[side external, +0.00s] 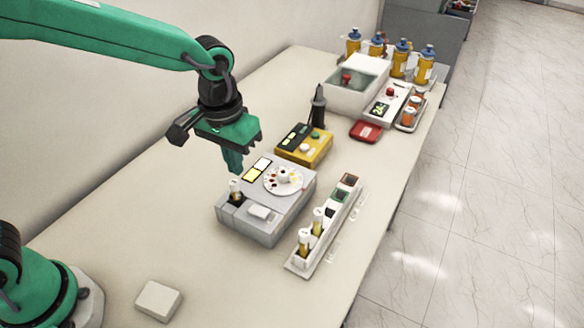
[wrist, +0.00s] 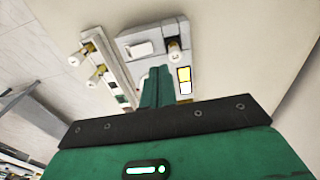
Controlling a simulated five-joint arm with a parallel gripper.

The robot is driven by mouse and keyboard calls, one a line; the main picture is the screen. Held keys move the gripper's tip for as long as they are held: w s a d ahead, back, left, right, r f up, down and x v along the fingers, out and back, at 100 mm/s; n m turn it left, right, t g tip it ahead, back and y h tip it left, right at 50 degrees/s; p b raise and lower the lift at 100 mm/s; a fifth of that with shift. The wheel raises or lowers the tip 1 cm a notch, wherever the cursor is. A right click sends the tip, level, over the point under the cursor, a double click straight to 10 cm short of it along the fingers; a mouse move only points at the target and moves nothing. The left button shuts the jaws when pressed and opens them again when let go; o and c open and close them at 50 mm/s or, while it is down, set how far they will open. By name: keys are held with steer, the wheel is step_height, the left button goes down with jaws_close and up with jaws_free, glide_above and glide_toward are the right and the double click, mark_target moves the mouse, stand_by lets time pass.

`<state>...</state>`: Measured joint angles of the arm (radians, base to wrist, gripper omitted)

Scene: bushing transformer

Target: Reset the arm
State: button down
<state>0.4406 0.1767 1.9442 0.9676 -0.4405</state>
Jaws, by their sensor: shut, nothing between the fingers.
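My gripper (side external: 233,161) is green with a dark wrist joint, and its fingers point down, shut with nothing between them. In the side external view it hangs in the air above the back left edge of a grey box device (side external: 262,231). The shut fingers also show in the wrist view (wrist: 156,82), where they cover part of that device. The device carries a round white disc (side external: 284,181) with several coloured spots, a lit yellow panel and a white-capped vial (side external: 236,191) in a slot at its left end.
A white rack (side external: 302,266) with vials stands to the right of the device. Behind are a yellow device (side external: 304,145), a dark pointed stand (side external: 318,107), a red pad (side external: 366,131), a white bin (side external: 357,83) and several orange bottles. A white block (side external: 158,300) lies in front. The left table side is clear.

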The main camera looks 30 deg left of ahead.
steer(key=s+a+r+t, duration=0.2)
steer(key=s+a+r, duration=0.2)
steer(key=s+a, duration=0.3)
steer(key=s+a+r+t, duration=0.3)
steer(key=s+a, duration=0.4)
steer(key=a, duration=0.3)
steer(key=shift+r, duration=0.65)
steer(key=shift+s+a, duration=0.1)
